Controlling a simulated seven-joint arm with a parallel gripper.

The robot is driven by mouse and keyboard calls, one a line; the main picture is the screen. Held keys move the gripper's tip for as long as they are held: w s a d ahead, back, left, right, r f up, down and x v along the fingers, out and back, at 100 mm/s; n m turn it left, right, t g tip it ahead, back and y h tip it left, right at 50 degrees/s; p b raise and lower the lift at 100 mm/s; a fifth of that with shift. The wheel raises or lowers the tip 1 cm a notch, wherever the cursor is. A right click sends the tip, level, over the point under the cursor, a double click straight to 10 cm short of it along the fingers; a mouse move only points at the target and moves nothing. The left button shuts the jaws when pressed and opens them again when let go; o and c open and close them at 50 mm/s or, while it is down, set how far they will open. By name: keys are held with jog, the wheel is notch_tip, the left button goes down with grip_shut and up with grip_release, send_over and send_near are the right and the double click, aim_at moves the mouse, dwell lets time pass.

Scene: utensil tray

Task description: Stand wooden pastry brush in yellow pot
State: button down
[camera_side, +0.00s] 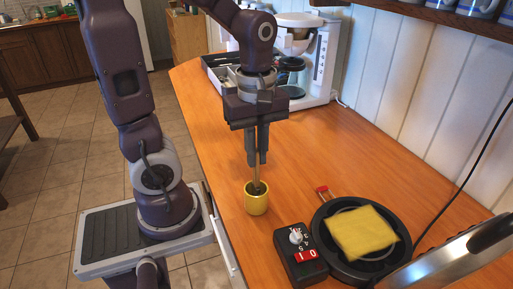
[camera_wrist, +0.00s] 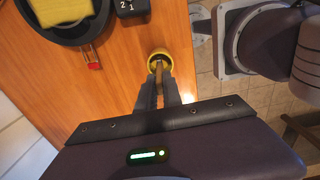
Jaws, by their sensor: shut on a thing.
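The yellow pot (camera_side: 256,203) stands upright on the wooden counter near its left edge. The wooden pastry brush (camera_side: 256,176) is upright, with its lower end inside the pot's mouth. My gripper (camera_side: 257,158) is directly above the pot, fingers pointing down and shut on the brush's handle. In the wrist view the brush (camera_wrist: 159,73) runs from between the fingers (camera_wrist: 160,92) into the pot (camera_wrist: 160,55). The lower end of the brush is hidden in the pot, so I cannot tell whether it touches the bottom.
A utensil tray (camera_side: 216,64) and a white coffee machine (camera_side: 322,62) stand at the back. The counter behind the pan is clear.

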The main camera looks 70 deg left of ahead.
jog(key=c, duration=1.4)
grip_release()
notch_tip(320, 180, up, 7)
jog(key=shift+r, duration=0.1)
jog(key=s+d+m+t, duration=0.4)
jog(key=d+m+t, duration=0.1)
jog(key=m, duration=1.3)
jog(key=shift+s+d+r+t, duration=0.25)
jog(key=shift+d+r+t, duration=0.05)
jog(key=shift+r, duration=0.15)
